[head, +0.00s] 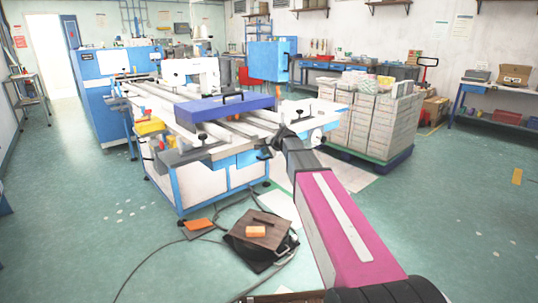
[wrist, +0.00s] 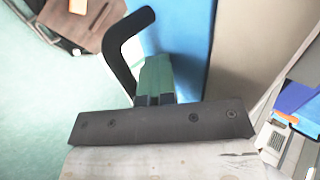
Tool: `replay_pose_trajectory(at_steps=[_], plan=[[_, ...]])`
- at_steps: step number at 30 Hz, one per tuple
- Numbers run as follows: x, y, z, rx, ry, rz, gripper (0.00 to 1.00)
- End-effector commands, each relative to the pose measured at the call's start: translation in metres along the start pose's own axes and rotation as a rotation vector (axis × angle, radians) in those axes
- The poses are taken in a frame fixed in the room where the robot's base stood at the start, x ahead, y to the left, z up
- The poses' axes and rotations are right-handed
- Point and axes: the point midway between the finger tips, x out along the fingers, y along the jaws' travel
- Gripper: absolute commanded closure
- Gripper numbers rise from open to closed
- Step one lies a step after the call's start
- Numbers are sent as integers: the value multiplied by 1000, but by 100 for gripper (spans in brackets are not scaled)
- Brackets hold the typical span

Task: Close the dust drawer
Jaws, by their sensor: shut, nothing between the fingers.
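My gripper (wrist: 157,66) shows in the wrist view as two greenish fingers pressed together, shut and empty, beyond a dark screwed bar (wrist: 160,122). A bent black handle (wrist: 124,52) stands just left of the fingers; I cannot tell whether they touch. A blue panel (wrist: 183,40) lies behind them. My arm hides part of that corner.
A pallet of stacked paper (head: 370,120) stands behind right.

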Motion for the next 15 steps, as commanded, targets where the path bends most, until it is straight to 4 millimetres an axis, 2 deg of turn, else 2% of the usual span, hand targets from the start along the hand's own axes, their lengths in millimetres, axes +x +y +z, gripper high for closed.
replay_pose_trajectory(at_steps=[3, 7, 15], plan=[[4, -6, -1, 2, -1, -8, 100], [-4, -6, 0, 2, -1, -10, 100], [-50, -5, 3, -1, -1, -7, 100]])
